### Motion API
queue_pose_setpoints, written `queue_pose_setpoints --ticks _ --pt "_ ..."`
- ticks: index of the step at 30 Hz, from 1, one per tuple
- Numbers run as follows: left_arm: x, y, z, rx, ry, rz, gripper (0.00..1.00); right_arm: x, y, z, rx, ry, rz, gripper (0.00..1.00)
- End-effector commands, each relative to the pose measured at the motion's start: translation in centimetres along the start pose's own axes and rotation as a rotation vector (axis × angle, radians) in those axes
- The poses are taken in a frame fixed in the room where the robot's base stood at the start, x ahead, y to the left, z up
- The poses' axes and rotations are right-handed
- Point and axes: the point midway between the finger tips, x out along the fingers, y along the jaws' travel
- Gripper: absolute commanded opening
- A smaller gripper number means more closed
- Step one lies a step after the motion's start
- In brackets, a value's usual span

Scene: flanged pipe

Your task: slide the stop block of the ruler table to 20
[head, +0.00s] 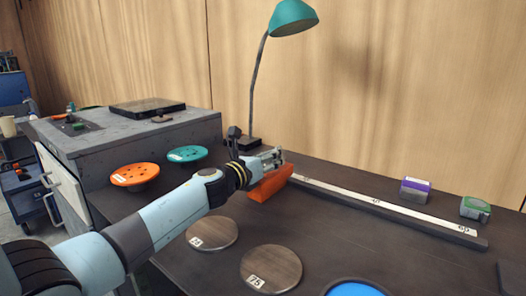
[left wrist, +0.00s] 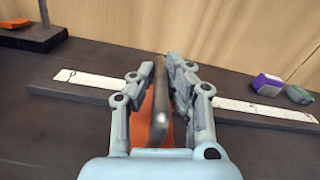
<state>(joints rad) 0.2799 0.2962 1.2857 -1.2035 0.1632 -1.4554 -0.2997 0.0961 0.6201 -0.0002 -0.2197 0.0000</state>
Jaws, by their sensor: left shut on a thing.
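The ruler table is a dark rail with a white scale strip (head: 400,209) running from the lamp base down to the right; the strip also shows in the left wrist view (left wrist: 265,109). Its printed numbers are too small to read surely. The orange stop block (head: 270,186) sits across the rail towards its left end. My left gripper (head: 277,157) is at the block's top. In the left wrist view my left gripper (left wrist: 160,70) is shut on the block's upright grey part, with orange (left wrist: 140,125) showing beside it. The fingers hide part of the strip. My right gripper is not in view.
A purple-topped block (head: 415,190) and a green-topped block (head: 475,208) stand behind the rail's right part. A teal lamp (head: 292,18) stands at the back. Round wooden discs (head: 271,268) and a blue disc (head: 357,289) lie in front. The strip right of the stop block is clear.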

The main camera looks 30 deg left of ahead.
Motion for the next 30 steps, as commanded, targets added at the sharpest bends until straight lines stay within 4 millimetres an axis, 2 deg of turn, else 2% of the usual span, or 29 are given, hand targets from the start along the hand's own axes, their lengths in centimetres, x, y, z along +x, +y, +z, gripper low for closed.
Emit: queue_pose_setpoints --ticks 4,9,13,23,24,29,30 --pt "0.0 -2.3 -0.2 -0.002 -0.001 0.001 0.00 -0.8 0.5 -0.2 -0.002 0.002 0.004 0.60" --pt "0.0 -4.2 -0.6 0.000 -0.002 0.001 0.00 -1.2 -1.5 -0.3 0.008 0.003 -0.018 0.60" --pt "0.0 -4.7 -0.7 0.001 -0.002 0.003 0.00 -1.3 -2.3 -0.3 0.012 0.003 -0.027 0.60" --pt "0.0 -4.8 -0.8 0.002 -0.002 0.003 0.00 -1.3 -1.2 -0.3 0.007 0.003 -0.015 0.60" --pt "0.0 -4.8 -0.8 0.002 -0.002 0.003 0.15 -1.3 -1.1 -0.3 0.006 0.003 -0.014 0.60" --pt "0.0 -4.8 -0.8 0.002 -0.002 0.002 0.36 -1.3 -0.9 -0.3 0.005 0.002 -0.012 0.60" --pt "0.0 -4.8 -0.8 0.002 -0.002 0.002 0.36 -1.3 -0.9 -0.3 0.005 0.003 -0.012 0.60"
